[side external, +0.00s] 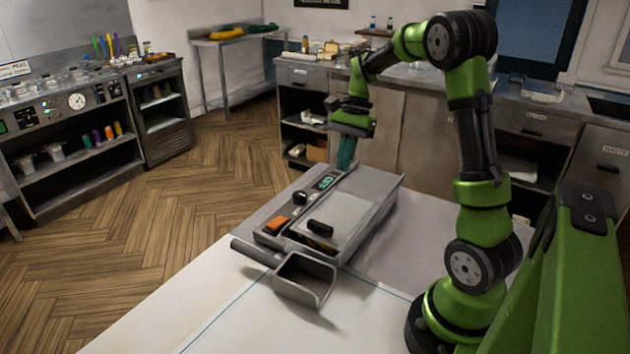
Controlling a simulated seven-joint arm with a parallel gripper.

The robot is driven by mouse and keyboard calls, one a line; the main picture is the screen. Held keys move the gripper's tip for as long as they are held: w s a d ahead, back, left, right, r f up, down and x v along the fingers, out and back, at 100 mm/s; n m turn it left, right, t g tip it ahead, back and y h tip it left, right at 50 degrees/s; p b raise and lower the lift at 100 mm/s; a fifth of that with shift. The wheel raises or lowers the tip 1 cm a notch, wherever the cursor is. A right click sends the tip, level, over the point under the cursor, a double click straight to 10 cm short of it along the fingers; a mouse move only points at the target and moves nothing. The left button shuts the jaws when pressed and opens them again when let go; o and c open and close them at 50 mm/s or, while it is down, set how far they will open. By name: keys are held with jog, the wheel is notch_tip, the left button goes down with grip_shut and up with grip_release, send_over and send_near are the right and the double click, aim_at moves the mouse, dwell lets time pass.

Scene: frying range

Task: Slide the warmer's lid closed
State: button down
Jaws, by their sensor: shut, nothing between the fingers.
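The warmer (378,212) is a long grey metal box on the table, with a control strip along its left side. Its lid (348,212) appears to be the flat light-grey panel on top, with a black handle (320,228) near the close end. A narrow dark gap shows just below the handle at the near end; what is inside is too small to tell. My gripper (346,163) points down above the far end of the warmer, with teal fingers shut and empty. It appears apart from the lid and handle.
A grey metal scoop (304,279) lies at the warmer's near end, its handle pointing left. The control strip carries a black knob (299,198), an orange switch (277,224) and a lit display (325,182). The white table (245,320) is clear in front.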

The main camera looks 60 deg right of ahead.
send_near(329, 221)
jog(key=x, duration=0.4)
jog(key=shift+d+f, duration=0.1)
jog(key=shift+f, duration=0.35)
jog(key=shift+a+r, duration=0.15)
jog(key=shift+a, duration=1.7)
jog(key=a, duration=0.3)
jog(key=shift+a, duration=0.15)
